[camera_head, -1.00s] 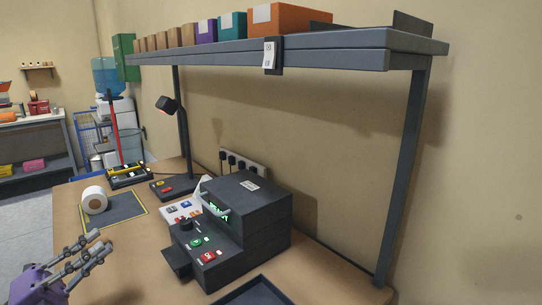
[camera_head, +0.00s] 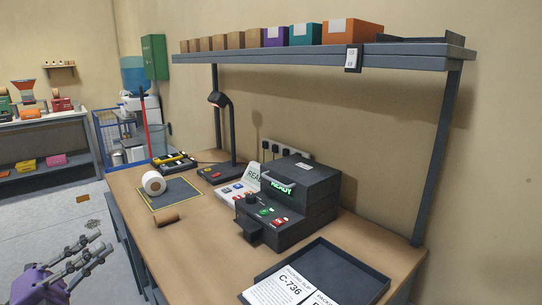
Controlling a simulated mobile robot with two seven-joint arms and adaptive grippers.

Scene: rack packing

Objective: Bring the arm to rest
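My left gripper (camera_head: 94,254) is at the lower left in the head view, with a purple wrist and grey fingers. Its two fingers are spread apart with nothing between them. It hangs over the floor, left of the table's edge, clear of everything on the table. My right gripper is not in view.
The wooden table (camera_head: 190,262) holds a black machine (camera_head: 290,205) with a green READY display, a dark tray (camera_head: 345,275) with printed slips, a white roll (camera_head: 153,183) on a dark mat, and a brown roll (camera_head: 167,218). A shelf (camera_head: 320,57) with several boxes overhangs the table.

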